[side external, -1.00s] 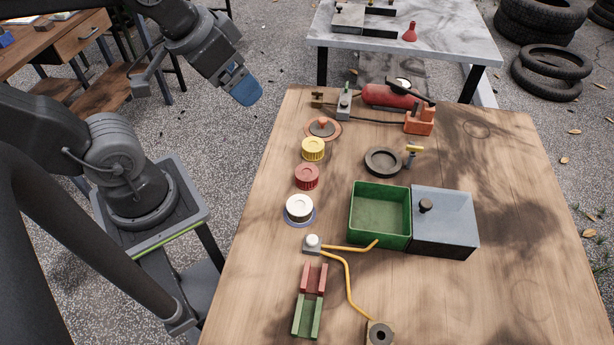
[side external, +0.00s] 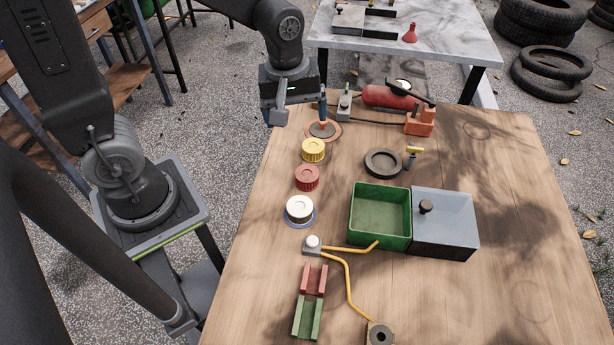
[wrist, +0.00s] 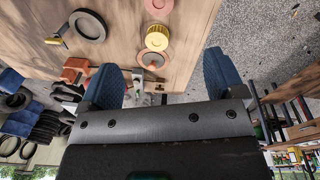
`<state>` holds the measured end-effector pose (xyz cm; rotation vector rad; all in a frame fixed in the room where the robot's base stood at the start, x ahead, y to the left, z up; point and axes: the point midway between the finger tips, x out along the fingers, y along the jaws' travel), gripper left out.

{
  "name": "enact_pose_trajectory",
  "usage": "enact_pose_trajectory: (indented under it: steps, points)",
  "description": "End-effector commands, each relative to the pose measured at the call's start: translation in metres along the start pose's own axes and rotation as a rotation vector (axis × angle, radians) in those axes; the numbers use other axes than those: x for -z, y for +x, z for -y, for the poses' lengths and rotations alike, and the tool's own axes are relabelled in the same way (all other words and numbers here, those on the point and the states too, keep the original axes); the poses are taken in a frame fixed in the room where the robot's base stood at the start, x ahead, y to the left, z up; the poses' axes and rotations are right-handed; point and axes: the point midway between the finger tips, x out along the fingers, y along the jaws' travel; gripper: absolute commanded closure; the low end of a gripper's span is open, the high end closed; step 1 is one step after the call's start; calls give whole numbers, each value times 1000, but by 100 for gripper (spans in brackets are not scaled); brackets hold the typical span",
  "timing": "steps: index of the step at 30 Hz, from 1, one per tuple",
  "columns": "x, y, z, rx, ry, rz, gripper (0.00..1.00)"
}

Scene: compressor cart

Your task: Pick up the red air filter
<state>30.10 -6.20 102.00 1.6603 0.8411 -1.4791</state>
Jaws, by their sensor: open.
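The red air filter (side external: 307,177) is a round ribbed cap on the wooden table, between a yellow filter (side external: 313,150) and a white filter (side external: 299,208). In the wrist view the red filter (wrist: 158,5) shows at the top edge, partly cut off, beyond the yellow filter (wrist: 158,38). My gripper (side external: 298,112) is open and empty above the table's far left corner, beyond the yellow filter and apart from the red one. In the wrist view both blue fingertips of my gripper (wrist: 163,80) are spread wide.
An orange-knobbed disc (side external: 323,131) lies near my gripper. A black ring (side external: 383,163), an open green bin (side external: 380,244) and a grey lidded box (side external: 455,225) are right of the filters. The table's right side is clear.

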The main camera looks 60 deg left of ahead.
Motion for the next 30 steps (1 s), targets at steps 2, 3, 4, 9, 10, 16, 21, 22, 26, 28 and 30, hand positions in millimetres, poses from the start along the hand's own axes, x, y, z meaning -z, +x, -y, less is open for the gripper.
enact_pose_trajectory:
  steps: [2,3,4,9,10,16,21,22,26,28,30]
  points:
    - [1,23,-6,50,-124,23,12]
    - [1,31,-8,66,-178,28,12]
    - [2,37,-9,77,-212,31,12]
    - [2,55,-12,113,-324,38,12]
    - [2,58,-12,115,-332,38,12]
    - [-1,90,-8,120,-337,40,12]
    - [-2,121,-5,118,-336,39,12]
    - [-2,126,-5,118,-336,39,12]
    - [-2,138,-4,115,-335,38,12]
    - [-2,140,-4,114,-335,38,12]
    - [-2,145,-4,115,-335,38,12]
